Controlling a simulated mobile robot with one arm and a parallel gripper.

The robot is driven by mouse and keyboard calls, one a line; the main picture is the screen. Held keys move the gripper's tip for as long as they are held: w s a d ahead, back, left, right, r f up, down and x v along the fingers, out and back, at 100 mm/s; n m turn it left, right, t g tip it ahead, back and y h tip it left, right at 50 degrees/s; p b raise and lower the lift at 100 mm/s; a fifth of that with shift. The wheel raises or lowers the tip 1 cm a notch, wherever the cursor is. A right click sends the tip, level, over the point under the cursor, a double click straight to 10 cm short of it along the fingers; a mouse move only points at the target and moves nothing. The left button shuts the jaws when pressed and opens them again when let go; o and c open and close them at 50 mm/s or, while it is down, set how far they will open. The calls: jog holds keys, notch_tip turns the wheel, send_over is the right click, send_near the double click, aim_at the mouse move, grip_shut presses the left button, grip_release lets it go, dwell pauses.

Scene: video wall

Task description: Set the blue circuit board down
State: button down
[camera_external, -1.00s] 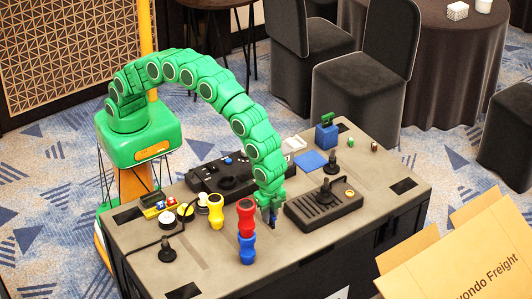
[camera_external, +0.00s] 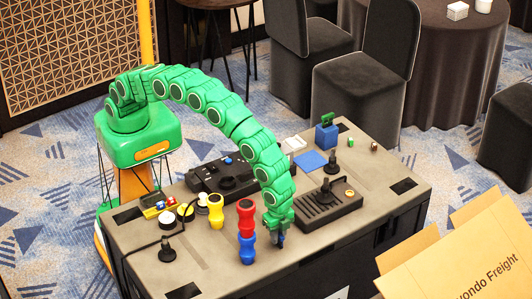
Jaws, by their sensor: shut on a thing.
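My gripper (camera_external: 277,236) is at the near edge of the grey table top, between the stacked red and blue pieces and the black slotted box. It is shut on a small blue thing (camera_external: 281,241), which I take for the blue circuit board. Only a sliver of it shows below and beside the fingers; the rest is hidden. I cannot tell whether it touches the table. A flat blue square (camera_external: 309,160) lies on the table further back, near the right side.
A red piece (camera_external: 246,211) stands on a blue piece (camera_external: 247,250), close left of my gripper. The black slotted box (camera_external: 330,207) is close on the right. A blue block (camera_external: 326,137) stands at the back.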

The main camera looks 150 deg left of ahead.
jog(key=shift+f, duration=0.35)
jog(key=shift+f, duration=0.1)
jog(key=c, duration=1)
grip_release()
